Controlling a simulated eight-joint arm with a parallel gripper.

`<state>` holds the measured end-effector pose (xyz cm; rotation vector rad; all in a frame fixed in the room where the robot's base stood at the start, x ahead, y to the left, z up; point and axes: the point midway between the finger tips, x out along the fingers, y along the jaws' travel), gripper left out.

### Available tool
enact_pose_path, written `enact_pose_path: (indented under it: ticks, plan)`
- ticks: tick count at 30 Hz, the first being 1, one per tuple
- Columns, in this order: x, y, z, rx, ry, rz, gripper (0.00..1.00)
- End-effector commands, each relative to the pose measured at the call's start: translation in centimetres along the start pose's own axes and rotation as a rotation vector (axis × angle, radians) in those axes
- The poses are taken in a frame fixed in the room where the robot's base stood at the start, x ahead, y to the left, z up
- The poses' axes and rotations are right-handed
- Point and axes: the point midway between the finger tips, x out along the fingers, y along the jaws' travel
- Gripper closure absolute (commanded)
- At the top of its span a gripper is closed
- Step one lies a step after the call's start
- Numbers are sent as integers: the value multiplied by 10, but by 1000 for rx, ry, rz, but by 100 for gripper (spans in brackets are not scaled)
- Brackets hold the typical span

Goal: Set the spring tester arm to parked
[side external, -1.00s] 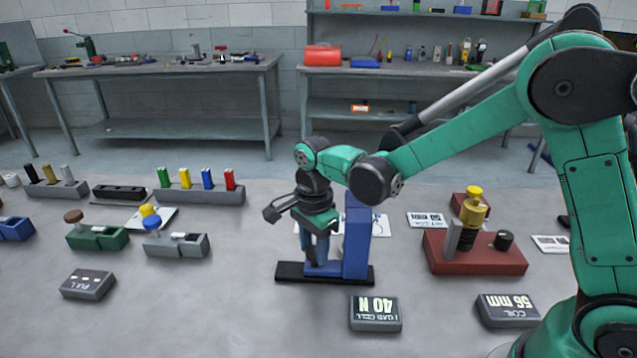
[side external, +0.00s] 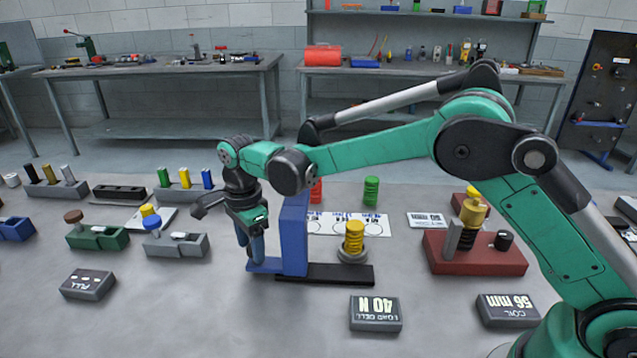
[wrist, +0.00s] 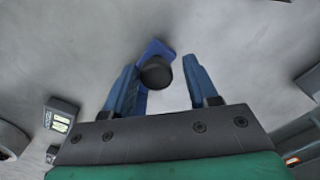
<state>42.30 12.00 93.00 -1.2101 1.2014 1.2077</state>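The spring tester arm appears to be the blue upright carrier (side external: 294,236) with a low blue foot, at the left end of a black rail (side external: 335,274). The rail's right part is bare. My gripper (side external: 251,252) points down just left of the upright, over the foot. In the wrist view my gripper (wrist: 160,64) has its two blue fingers apart, with a round black knob (wrist: 157,73) between them. Part of the blue carrier (wrist: 154,48) shows behind the knob. I cannot tell whether the fingers touch the carrier.
A yellow coil (side external: 354,237) stands on a grey disc behind the rail. A green coil (side external: 371,191) and red coil (side external: 316,191) stand farther back. A "40 N" display (side external: 375,313) is in front. A red-brown fixture (side external: 480,262) is right.

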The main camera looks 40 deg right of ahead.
Motion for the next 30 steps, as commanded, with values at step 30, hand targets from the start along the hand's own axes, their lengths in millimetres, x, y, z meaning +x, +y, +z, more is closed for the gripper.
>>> enact_pose_path:
  ticks: [30]
  plan:
    - [-56,0,-1,0,2,3,30]
